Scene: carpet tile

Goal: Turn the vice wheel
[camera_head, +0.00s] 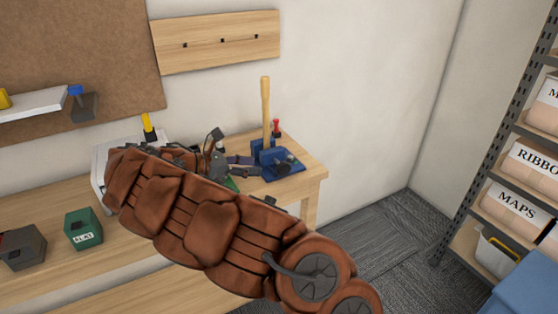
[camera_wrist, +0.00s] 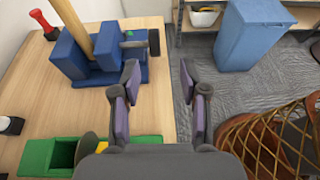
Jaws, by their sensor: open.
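The blue vice (camera_wrist: 72,55) stands on the wooden workbench, with a tall light wooden handle or bar (camera_wrist: 76,22) upright in its jaws. In the wrist view its dark wheel (camera_wrist: 154,42) is on the right side, at the end of a short shaft. In the head view the vice (camera_head: 268,154) is near the bench's right end. My gripper (camera_wrist: 158,78) is open, with purple-grey pads and nothing between them. In the wrist view its fingertips are just below the wheel and appear apart from it. In the head view my gripper (camera_head: 241,165) is left of the vice.
A red-handled tool (camera_wrist: 42,20) stands behind the vice, and a green open box (camera_wrist: 62,155) lies near my gripper. Blue bin (camera_wrist: 250,40) and shelving (camera_head: 470,160) stand right of the bench. Carpet floor between is free. A green box (camera_head: 83,229) sits at left.

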